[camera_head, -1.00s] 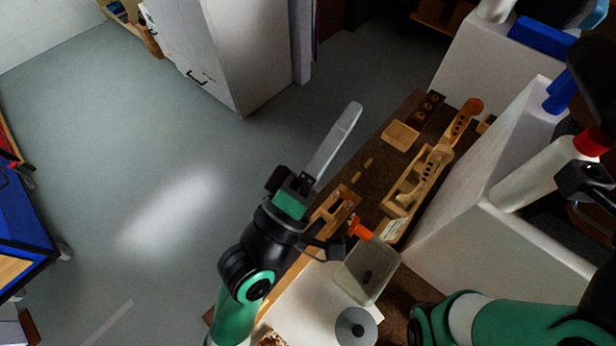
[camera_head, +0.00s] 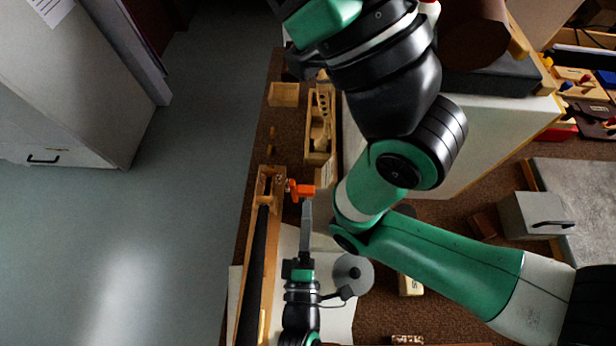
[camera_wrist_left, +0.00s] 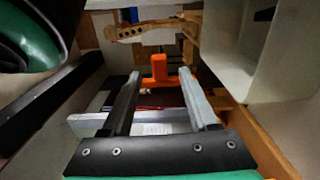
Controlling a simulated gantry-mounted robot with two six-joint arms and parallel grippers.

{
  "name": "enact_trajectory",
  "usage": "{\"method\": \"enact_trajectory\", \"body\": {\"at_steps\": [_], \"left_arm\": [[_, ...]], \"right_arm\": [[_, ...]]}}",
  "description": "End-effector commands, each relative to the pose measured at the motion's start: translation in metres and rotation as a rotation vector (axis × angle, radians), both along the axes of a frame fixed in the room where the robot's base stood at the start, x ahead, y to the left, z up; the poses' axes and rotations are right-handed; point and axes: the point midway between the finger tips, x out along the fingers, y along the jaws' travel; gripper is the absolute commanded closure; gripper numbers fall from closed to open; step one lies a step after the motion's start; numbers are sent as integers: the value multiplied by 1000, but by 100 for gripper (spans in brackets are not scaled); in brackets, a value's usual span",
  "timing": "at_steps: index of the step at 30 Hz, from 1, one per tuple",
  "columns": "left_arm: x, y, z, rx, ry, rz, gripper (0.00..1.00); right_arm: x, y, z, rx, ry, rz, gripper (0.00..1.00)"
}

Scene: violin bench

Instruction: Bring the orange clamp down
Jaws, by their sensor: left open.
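The orange clamp (camera_head: 302,190) sits by the wooden frame end of the piece with a long black strip (camera_head: 258,262) in the head view. My left gripper (camera_head: 307,205) comes up from the bottom, its fingertips close beside the clamp. In the left wrist view the clamp (camera_wrist_left: 158,68) stands upright in the gap between the two fingers of my left gripper (camera_wrist_left: 160,76). The fingers are apart, and I see no contact with the clamp. The clamp's lower part is hard to make out. My right arm crosses the head view to the top; its fingertips do not show.
A wooden holder (camera_head: 319,122) and a small wooden block (camera_head: 284,94) lie farther up the brown bench. A grey round disc (camera_head: 352,274) is right of my left gripper. A grey box (camera_head: 536,214) stands at right. Open floor lies left of the bench.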

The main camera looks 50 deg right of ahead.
Motion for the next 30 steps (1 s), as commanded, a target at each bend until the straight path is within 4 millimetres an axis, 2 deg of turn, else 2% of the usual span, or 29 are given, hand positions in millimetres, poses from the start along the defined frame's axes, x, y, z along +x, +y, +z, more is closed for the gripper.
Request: {"method": "enact_trajectory", "body": {"at_steps": [6, 12, 16, 23, 26, 30], "left_arm": [[31, -40, -2, -1, -3, -1, 40], [53, -67, -2, 0, -1, 0, 40], [58, -75, 0, -2, -1, 1, 40], [59, -75, 1, 0, -1, 1, 40], [59, -75, 1, 0, -1, 1, 54], [59, -75, 1, 0, -1, 1, 80]], "right_arm": [[0, 0, -14, 0, 0, 0, 43], [0, 0, -25, 0, 0, 0, 43], [0, 0, -27, 0, 0, 0, 43], [0, 0, -26, 0, 0, 0, 43], [0, 0, -26, 0, 0, 0, 43], [0, 0, -26, 0, 0, 0, 43]]}}
